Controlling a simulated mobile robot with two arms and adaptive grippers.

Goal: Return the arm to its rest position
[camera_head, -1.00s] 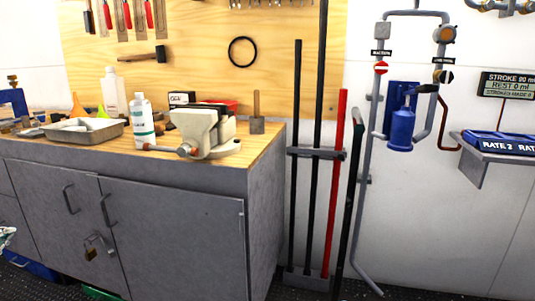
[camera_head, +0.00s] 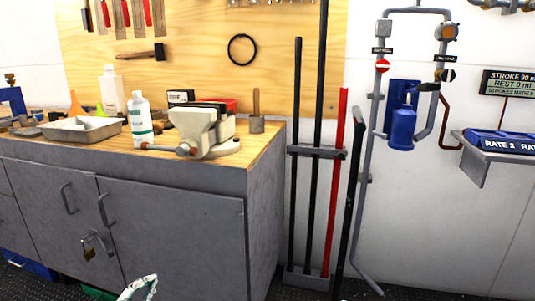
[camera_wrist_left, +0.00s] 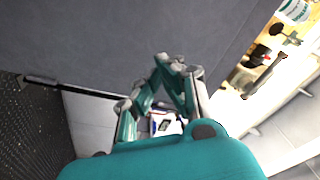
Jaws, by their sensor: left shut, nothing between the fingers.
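My left gripper (camera_head: 140,288) shows only in part at the bottom edge of the head view, as a pale and teal piece in front of the grey cabinet (camera_head: 180,235). In the left wrist view, its teal body fills the bottom and its two fingers (camera_wrist_left: 178,66) come together with nothing between them. The grey surface behind the fingers appears to be the cabinet front. The rest of the left arm is hidden below the head view. My right gripper is in neither view.
The wooden bench top holds a vise (camera_head: 205,130), a white bottle (camera_head: 139,120) and a metal tray (camera_head: 80,130). A padlock (camera_head: 89,254) hangs on the cabinet door. Upright bars (camera_head: 313,165) stand right of the cabinet, near blue-fitted wall piping (camera_head: 402,130).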

